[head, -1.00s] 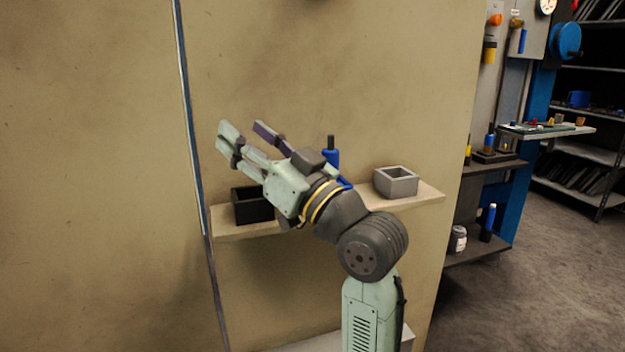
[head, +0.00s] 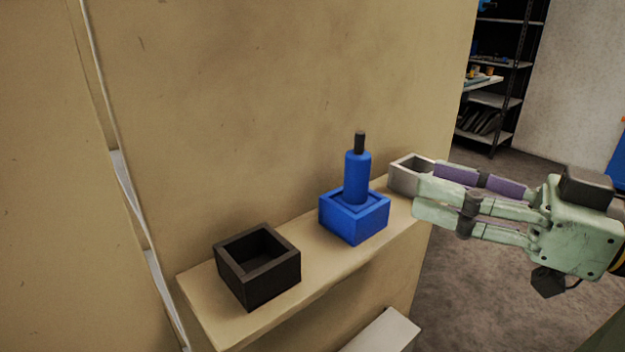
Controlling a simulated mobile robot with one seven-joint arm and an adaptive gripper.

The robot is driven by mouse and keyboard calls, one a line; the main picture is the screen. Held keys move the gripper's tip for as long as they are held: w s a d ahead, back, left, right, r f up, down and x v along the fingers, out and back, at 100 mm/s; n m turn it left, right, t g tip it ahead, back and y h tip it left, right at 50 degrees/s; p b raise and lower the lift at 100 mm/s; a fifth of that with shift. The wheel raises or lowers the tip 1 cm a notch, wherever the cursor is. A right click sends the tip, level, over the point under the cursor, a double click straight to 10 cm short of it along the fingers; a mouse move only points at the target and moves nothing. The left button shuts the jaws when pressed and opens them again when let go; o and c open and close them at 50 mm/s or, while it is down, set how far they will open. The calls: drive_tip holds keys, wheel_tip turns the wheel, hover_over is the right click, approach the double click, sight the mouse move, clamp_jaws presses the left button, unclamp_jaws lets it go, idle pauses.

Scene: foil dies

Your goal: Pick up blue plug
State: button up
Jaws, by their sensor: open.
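The blue plug (head: 356,178) stands upright in a square blue socket box (head: 355,222) on the wall shelf. It is a blue cylinder with a thin dark tip on top. My gripper (head: 420,195) comes in from the right, its fingers pointing left. It is open and empty. Its fingertips are to the right of the blue plug, apart from it in the picture, and overlap the grey box in view. How far the fingers are in depth from the shelf is hard to tell.
An empty black box (head: 257,266) sits on the shelf (head: 228,322), left of the blue one. A grey box (head: 404,176) stands at the shelf's right end, partly hidden by my fingers. The wall rises right behind. A pale ledge (head: 384,332) is below.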

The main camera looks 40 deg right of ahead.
sight(369, 166)
drive_tip(key=x, duration=0.3)
drive_tip(key=p+x, duration=0.1)
drive_tip(key=x, duration=0.3)
drive_tip(key=p+x, duration=0.1)
drive_tip(key=x, duration=0.2)
drive_tip(key=shift+a, duration=0.45)
drive_tip(key=shift+c, duration=0.2)
clamp_jaws()
